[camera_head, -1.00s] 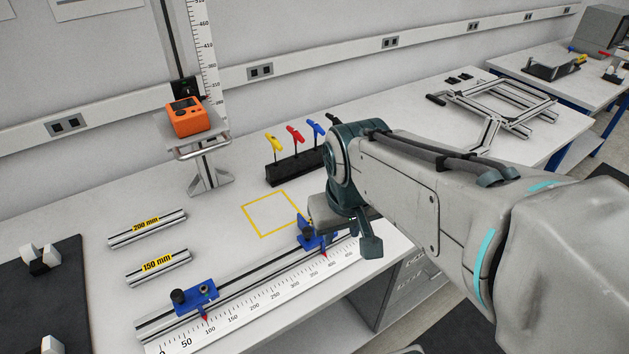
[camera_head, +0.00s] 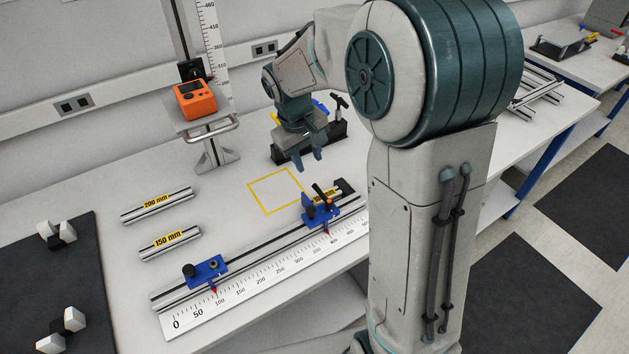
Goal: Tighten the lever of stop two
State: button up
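The measuring rail (camera_head: 262,262) with its white scale lies along the table's front edge. One blue stop (camera_head: 207,271) with a dark knob sits near the 100 mark. A second blue stop (camera_head: 320,213) sits toward the right end of the rail. A lever (camera_head: 318,190), dark with an orange part, stands tilted at its top. I cannot tell which stop is stop two, or how tight the lever is. My gripper (camera_head: 309,160) hangs above the table behind the right stop, fingers pointing down and apart, empty, clear of the lever.
A black tool holder (camera_head: 334,141) with T-handled tools stands behind my gripper, partly hidden by it. A yellow outlined square (camera_head: 262,209) on the table is empty. Bars marked 200 mm (camera_head: 182,200) and 150 mm (camera_head: 190,235) lie left. My arm hides the rail's right end.

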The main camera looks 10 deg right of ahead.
aim_at(315, 186)
jog(key=f, duration=0.3)
jog(key=d+f, duration=0.1)
jog(key=f, duration=0.3)
jog(key=d+f+p, duration=0.1)
jog(key=f, duration=0.2)
jog(key=shift+w+f, duration=0.15)
jog(key=shift+w, duration=0.2)
grip_shut()
